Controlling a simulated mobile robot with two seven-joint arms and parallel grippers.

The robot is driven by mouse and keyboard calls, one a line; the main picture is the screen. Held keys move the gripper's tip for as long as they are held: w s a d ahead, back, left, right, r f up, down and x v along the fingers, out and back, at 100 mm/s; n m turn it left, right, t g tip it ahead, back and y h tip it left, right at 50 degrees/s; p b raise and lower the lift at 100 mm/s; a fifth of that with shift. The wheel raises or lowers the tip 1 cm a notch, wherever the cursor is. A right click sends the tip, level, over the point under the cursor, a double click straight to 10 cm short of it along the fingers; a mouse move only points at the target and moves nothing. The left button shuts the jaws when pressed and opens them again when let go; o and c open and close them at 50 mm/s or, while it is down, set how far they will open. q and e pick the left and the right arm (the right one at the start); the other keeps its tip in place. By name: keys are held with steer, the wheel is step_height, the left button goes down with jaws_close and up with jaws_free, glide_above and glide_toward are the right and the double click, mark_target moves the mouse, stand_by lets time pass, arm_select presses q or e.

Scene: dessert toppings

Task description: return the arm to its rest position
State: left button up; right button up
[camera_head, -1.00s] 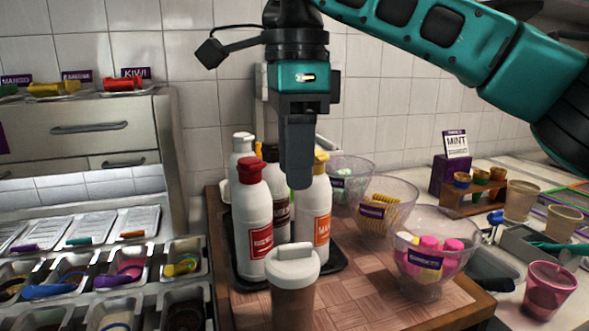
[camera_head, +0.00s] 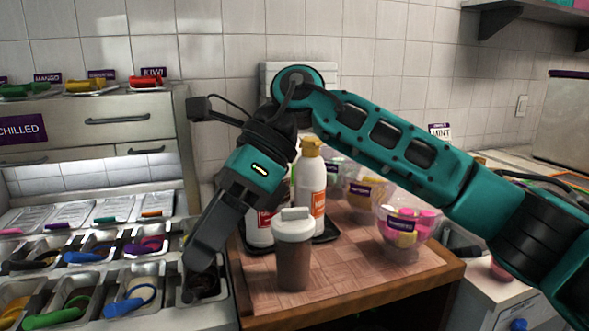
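My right arm comes in from the right of the head view and bends over the sauce bottles. My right gripper (camera_head: 198,282) points down and left, its tip over the topping bins at the left edge of the wooden board. Its fingers show as one dark block, so I cannot tell whether they are open or shut. I see nothing hanging from it. My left gripper is not in view.
A lidded shaker cup (camera_head: 293,252) stands on the wooden board (camera_head: 370,284). Behind it are an orange-labelled bottle (camera_head: 311,185) and others partly hidden by my arm. Topping bins (camera_head: 75,300) fill the lower left.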

steer(key=s+a+m+g+y, duration=0.2)
steer(key=a+m+g+y, duration=0.15)
steer(key=y, duration=0.35)
steer(key=w+d+f+m+t+y+p, duration=0.15)
steer(key=w+d+m+t+y, duration=0.3)
steer(key=m+t, duration=0.65)
steer(key=w+d+f+m+t+y, duration=0.4)
steer(key=m+t, duration=0.4)
steer(key=m, duration=0.6)
steer(key=w+d+f+m+t+h, duration=0.2)
steer(key=d+f+m+t+h, duration=0.75)
steer(key=m, duration=0.45)
steer(key=s+d+f+m+g+h, duration=0.3)
steer(key=s+d+f, duration=0.1)
steer(key=f, duration=0.4)
steer(key=s+d+f+m+g+h+p, duration=0.1)
steer(key=s+d+f+m+g+h, duration=0.1)
steer(key=s+d+f+m+h, duration=0.2)
steer(key=s+d+f+m+g+h, duration=0.3)
steer(key=s+f, duration=0.5)
steer(key=f, duration=0.5)
steer(key=shift+s+d+m+g+h, duration=0.35)
steer(key=shift+d+m, duration=0.3)
steer(key=shift+d, duration=0.25)
